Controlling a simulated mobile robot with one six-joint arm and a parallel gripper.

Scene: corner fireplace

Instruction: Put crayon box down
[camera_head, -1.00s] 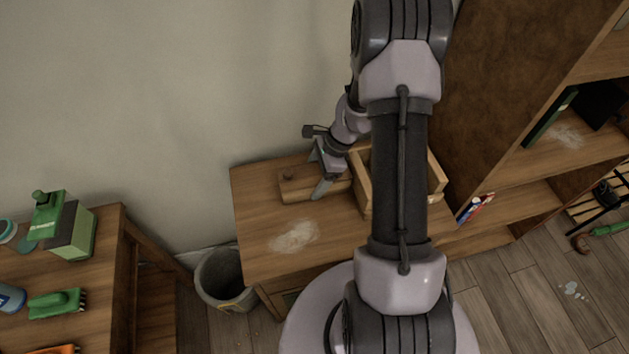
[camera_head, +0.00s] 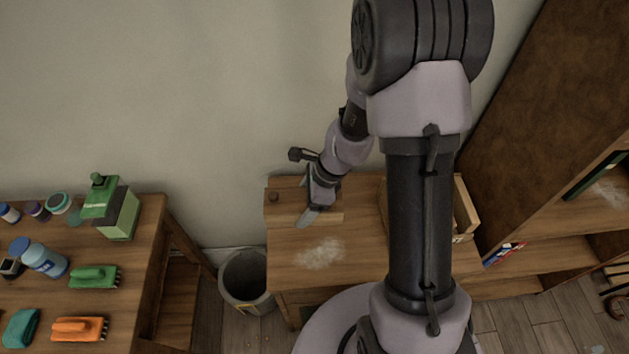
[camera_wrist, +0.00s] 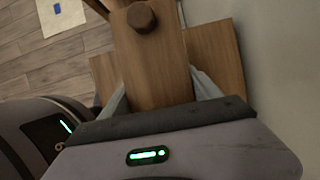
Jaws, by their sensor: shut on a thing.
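The crayon box (camera_wrist: 150,65) is a long wooden block with a dark round knob (camera_wrist: 141,17) on top. In the wrist view it lies between my two fingers. My gripper (camera_head: 314,205) is shut on it, with a finger along each side. In the head view the box (camera_head: 287,208) shows at the back left of the wooden table (camera_head: 370,255), its knob to the left. I cannot tell whether its underside touches the tabletop. My arm and fingers hide part of it.
An open wooden tray (camera_head: 464,209) stands on the table's right, partly behind my arm. A pale smudge (camera_head: 320,253) marks the tabletop's front left. A bin (camera_head: 245,280) stands left of the table. A desk with bottles and brushes (camera_head: 140,285) is far left; a bookshelf (camera_head: 500,150) is right.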

